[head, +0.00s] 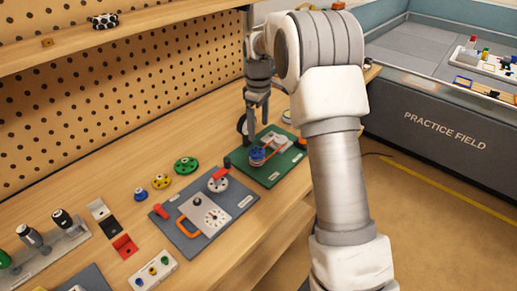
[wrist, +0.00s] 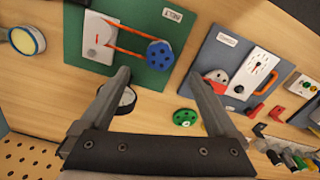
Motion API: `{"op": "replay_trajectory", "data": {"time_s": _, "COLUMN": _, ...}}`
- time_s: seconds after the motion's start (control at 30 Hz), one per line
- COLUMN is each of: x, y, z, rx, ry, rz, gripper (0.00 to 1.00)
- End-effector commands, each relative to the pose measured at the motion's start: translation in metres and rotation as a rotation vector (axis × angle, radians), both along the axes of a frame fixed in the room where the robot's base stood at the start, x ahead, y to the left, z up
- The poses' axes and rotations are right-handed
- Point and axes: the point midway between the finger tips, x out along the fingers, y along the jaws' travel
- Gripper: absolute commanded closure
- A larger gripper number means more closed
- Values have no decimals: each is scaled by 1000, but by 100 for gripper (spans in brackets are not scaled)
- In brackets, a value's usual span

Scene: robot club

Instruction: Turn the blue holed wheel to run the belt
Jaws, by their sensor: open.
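The blue holed wheel (wrist: 160,54) sits on a green board (wrist: 148,79) labelled BELT. An orange belt (wrist: 124,25) runs from it to a white plate (wrist: 97,38) on the same board. In the head view the wheel (head: 257,155) is near the left side of the green board (head: 266,180). My gripper (head: 258,117) is open and empty, pointing down above the board area. In the wrist view my gripper's fingertips (wrist: 160,72) are spread on either side of the wheel's line, apart from it, with the wheel just beyond them.
A grey board (head: 181,235) with a dial and orange handle lies beside the green one. Green (head: 186,165) and yellow (head: 161,181) wheels lie loose nearby. A dark round object (wrist: 126,100) shows between my fingers. A pegboard wall (head: 150,85) stands behind.

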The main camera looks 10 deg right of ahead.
Motion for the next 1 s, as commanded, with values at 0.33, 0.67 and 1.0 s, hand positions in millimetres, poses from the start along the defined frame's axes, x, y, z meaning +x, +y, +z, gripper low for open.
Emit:
{"op": "replay_trajectory", "data": {"time_s": 0.33, "x": -1, "y": 0, "z": -71, "rx": 0, "ry": 3, "rz": 0, "gripper": 5}}
{"op": "replay_trajectory", "data": {"time_s": 0.67, "x": 0, "y": 0, "z": -92, "rx": 1, "ry": -1, "rz": 0, "gripper": 5}}
{"op": "replay_trajectory", "data": {"time_s": 1.0, "x": 0, "y": 0, "z": -92, "rx": 1, "ry": -1, "rz": 0, "gripper": 28}}
